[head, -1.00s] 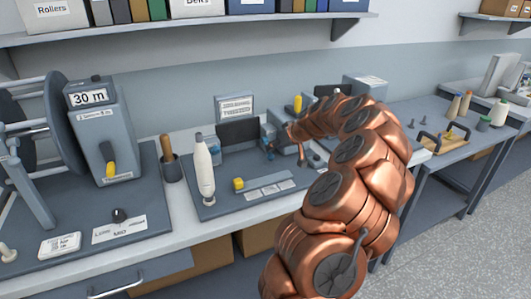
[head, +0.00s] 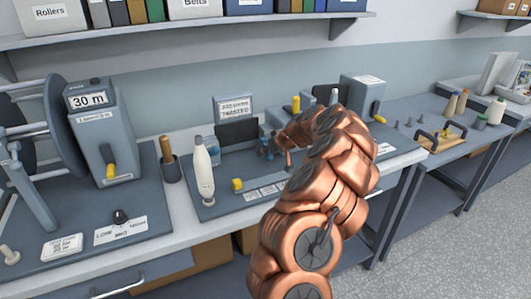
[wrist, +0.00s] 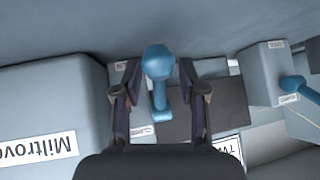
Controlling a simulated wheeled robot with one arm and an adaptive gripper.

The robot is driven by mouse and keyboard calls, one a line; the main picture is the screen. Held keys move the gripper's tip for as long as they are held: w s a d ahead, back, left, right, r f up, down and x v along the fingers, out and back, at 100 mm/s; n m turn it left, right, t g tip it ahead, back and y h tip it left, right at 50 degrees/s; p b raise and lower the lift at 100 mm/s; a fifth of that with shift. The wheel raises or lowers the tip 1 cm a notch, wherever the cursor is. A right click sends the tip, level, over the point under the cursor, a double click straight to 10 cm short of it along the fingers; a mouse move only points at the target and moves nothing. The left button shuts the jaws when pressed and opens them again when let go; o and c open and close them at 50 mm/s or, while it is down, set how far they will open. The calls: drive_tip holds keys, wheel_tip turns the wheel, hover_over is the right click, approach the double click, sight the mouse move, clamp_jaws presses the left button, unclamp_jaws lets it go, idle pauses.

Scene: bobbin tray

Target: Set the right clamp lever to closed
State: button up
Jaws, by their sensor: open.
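A blue clamp lever (wrist: 159,62), with a rounded knob and a narrower stem, lies between the fingers of my gripper (wrist: 158,80) in the wrist view. The fingers are apart, one on each side of it, and I cannot tell whether either touches it. A second blue lever (wrist: 300,90) is at the right edge of the wrist view, which sees the labels upside down. In the head view small blue clamp parts (head: 265,148) show at the back of the bench, left of my arm.
A grey block labelled Miltrove (wrist: 45,115) stands close on the left in the wrist view. In the head view a white bobbin (head: 204,172) and a yellow knob (head: 237,185) stand left of my arm. The shelf (head: 190,28) runs above the bench.

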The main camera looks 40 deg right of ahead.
drive_tip(key=c, duration=0.8)
drive_tip(key=shift+a+f, duration=0.1)
drive_tip(key=shift+f, duration=0.05)
